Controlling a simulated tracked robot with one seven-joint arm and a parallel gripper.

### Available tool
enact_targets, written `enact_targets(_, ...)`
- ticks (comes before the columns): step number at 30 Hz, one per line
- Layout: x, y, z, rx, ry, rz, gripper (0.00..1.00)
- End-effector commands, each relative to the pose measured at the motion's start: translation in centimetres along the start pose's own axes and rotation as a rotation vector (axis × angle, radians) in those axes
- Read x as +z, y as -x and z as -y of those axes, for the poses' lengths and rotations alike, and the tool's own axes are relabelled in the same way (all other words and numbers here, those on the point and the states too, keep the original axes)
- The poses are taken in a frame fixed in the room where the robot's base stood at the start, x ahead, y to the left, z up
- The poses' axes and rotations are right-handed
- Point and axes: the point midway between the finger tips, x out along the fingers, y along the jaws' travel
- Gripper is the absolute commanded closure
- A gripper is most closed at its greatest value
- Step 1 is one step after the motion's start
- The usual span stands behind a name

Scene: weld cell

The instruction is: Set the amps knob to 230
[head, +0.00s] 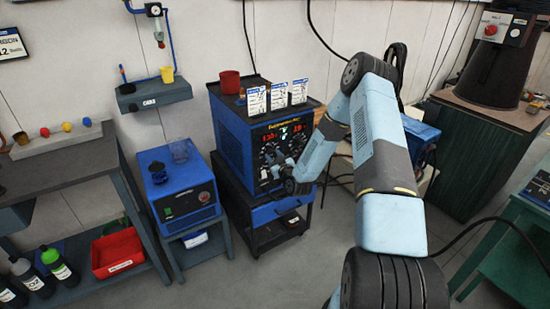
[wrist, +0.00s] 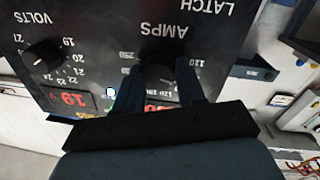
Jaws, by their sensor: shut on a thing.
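The blue welder (head: 232,140) stands on a cart, its dark front panel (head: 268,140) facing me with red lit displays. My gripper (head: 291,186) is at the lower part of this panel. In the wrist view the panel lettering is upside down. The dark amps knob (wrist: 160,70) sits below the AMPS label there, between the two fingers of my gripper (wrist: 159,78), which is shut on it. The knob's pointer is hidden by shadow and the fingers. The amps display (wrist: 160,106) is partly covered, so its value cannot be read.
The volts knob (wrist: 42,54) and the lit volts display (wrist: 70,99) are left of my gripper in the wrist view. A red cup (head: 229,82) and white cards (head: 278,96) stand on the welder. A smaller blue unit (head: 180,185) stands to the left.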

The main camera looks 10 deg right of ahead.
Motion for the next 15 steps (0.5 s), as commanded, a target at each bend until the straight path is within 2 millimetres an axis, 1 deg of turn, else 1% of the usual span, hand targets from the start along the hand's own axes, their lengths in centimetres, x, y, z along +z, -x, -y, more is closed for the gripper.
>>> enact_targets(1,0.01,0.00,-0.07,0.001,0.000,0.000,0.79)
enact_targets(5,0.01,0.01,-0.08,0.001,0.001,0.000,0.91)
enact_targets(6,0.15,0.13,-0.67,0.002,0.001,0.000,0.92)
enact_targets(15,0.08,0.04,-0.41,0.005,-0.052,0.006,0.91)
